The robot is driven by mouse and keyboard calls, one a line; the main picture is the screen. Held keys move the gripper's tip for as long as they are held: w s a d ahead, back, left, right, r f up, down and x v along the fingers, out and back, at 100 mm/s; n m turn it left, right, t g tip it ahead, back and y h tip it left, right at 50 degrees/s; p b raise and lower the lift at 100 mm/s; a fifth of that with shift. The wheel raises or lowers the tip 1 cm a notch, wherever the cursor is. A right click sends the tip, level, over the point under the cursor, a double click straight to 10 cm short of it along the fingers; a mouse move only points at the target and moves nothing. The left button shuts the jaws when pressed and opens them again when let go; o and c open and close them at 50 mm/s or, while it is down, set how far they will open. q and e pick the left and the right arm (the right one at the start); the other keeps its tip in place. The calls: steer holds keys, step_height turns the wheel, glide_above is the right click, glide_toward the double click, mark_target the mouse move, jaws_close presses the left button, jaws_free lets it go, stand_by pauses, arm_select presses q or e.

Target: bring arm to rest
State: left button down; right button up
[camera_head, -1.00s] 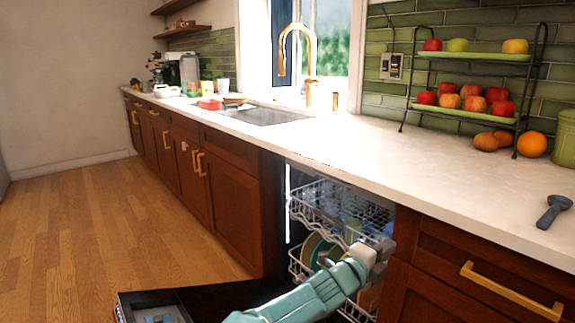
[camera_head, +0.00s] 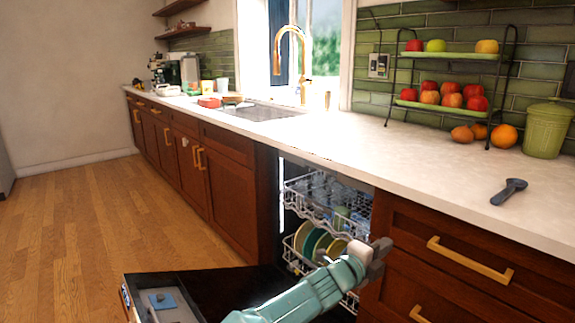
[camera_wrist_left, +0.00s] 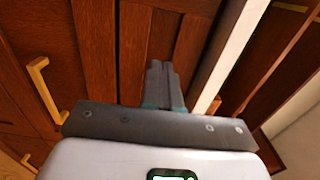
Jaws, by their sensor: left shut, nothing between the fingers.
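My left arm comes in from the bottom of the head view, and its left gripper (camera_head: 378,252) is in front of the right edge of the open dishwasher. In the left wrist view the gripper (camera_wrist_left: 160,80) has its fingers together with nothing between them, with dark red-brown cabinet fronts beyond. My right gripper is in neither view.
The dishwasher door (camera_head: 215,285) is folded down below the arm. The upper rack (camera_head: 325,195) holds glassware and the lower rack holds plates (camera_head: 312,243). The countertop (camera_head: 400,160) above carries a dark scoop-like utensil (camera_head: 509,191), a fruit stand (camera_head: 450,110) and a green canister (camera_head: 547,130).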

arm_select(q)
steer(key=a+f+n+g+y, duration=0.15)
steer(key=a+f+n, duration=0.3)
steer(key=f, duration=0.45)
steer(key=a+f+n+t+y, duration=0.1)
steer(key=a+f+n+y, duration=0.25)
steer(key=a+f, duration=0.35)
steer(key=s+a+f+n+g+y, duration=0.1)
steer(key=s+a+f+n, duration=0.35)
steer(key=f, duration=0.25)
steer(key=s+a+f+n+g+y, duration=0.1)
steer(key=s+a+f+n+g, duration=0.1)
steer(key=s+a+f+n, duration=0.45)
steer(key=s+a+f+n+g+y, duration=0.2)
steer(key=s+a+f+n+g, duration=0.4)
steer(key=s+f, duration=0.5)
steer(key=s+a+n+g+y, duration=0.1)
steer(key=s+a+n, duration=0.15)
steer(key=s, duration=0.55)
steer(key=s+a+n, duration=0.2)
steer(key=s+a, duration=0.1)
steer(key=s, duration=0.5)
step_height(320, 180, up, 27)
steer(key=s+p, duration=0.1)
steer(key=p, duration=2.7)
steer(key=shift+d+n+g, duration=0.1)
steer(key=shift+n+g, duration=0.15)
